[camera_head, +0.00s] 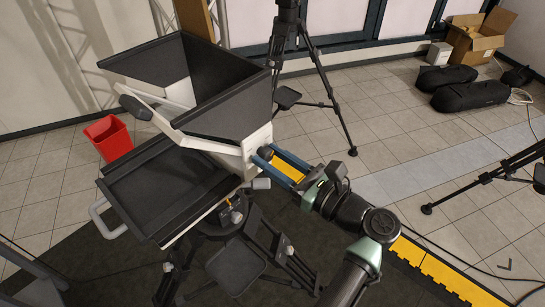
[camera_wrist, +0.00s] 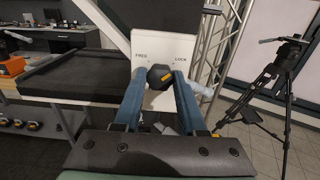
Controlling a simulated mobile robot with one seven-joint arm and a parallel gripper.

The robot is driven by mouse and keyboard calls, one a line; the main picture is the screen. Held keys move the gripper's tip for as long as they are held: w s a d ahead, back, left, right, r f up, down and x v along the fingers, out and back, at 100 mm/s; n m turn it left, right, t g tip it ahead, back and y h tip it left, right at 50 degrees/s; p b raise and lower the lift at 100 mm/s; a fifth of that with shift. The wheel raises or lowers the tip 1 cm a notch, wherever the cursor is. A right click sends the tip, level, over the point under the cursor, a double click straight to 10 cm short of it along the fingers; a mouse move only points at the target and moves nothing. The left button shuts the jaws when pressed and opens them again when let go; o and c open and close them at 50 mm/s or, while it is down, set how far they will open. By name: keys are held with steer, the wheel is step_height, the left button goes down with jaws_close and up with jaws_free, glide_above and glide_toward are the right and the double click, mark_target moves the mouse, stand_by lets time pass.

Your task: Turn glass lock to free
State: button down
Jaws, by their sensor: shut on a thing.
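The glass lock is a dark faceted knob (camera_wrist: 158,76) on a white side plate (camera_wrist: 152,45) lettered FREE at left and LOCK at right. An orange mark shows on the right part of the knob's face. In the head view the knob (camera_head: 267,153) sits on the near right side of the prompter rig (camera_head: 225,100), which has a black hood. My gripper (camera_wrist: 160,80) has its two blue fingers on either side of the knob, shut on it. It also shows in the head view (camera_head: 270,157), reaching in from the lower right.
A black flat tray (camera_head: 165,190) with a white handle juts out left of the hood. A tripod (camera_head: 240,245) stands beneath the rig. Other tripods stand behind (camera_head: 300,65) and at right (camera_head: 490,175). A red bin (camera_head: 109,138) is at left. Open tiled floor lies to the right.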

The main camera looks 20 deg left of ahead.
steer(key=shift+n, duration=0.3)
steer(key=n+b, duration=0.2)
steer(key=n, duration=0.2)
steer(key=shift+f, duration=0.15)
steer(key=n+b, duration=0.3)
steer(key=n, duration=0.1)
steer(key=shift+n, duration=0.4)
steer(key=n+b, duration=0.5)
steer(key=shift+n+b, duration=1.6)
steer(key=shift+n, duration=0.2)
steer(key=shift+r, duration=0.2)
steer(key=shift+c, duration=2.4)
jaws_free()
